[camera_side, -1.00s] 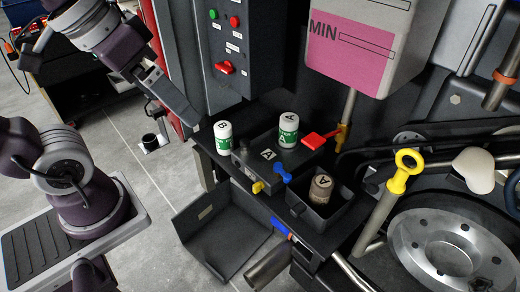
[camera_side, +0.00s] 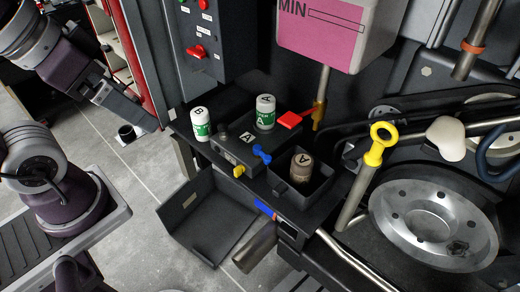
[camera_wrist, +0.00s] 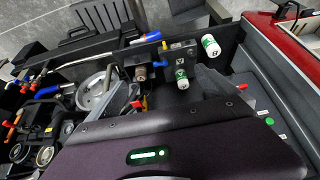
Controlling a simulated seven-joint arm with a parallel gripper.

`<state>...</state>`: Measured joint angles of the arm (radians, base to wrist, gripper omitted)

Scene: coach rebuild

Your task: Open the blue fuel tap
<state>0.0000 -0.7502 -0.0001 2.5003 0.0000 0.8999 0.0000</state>
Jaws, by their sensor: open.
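The blue fuel tap (camera_side: 262,154) is a small blue handle on the front of a dark box marked A (camera_side: 240,148), between a yellow tap (camera_side: 239,170) and an open dark tray holding a brown canister. A small blue piece, probably the same tap, shows in the wrist view (camera_wrist: 165,46). My gripper (camera_side: 142,117) is at the left in the side view, well apart from the tap and left of the white canister B. In the wrist view its grey fingers (camera_wrist: 163,75) are spread, with nothing between them.
White canisters (camera_side: 200,125) stand beside and behind the box. A red lever (camera_side: 290,119) is behind it. The brown canister (camera_side: 301,166) is right of the tap. A pink MIN tank (camera_side: 325,35) hangs above. A blue piece (camera_side: 266,210) sits under the shelf edge.

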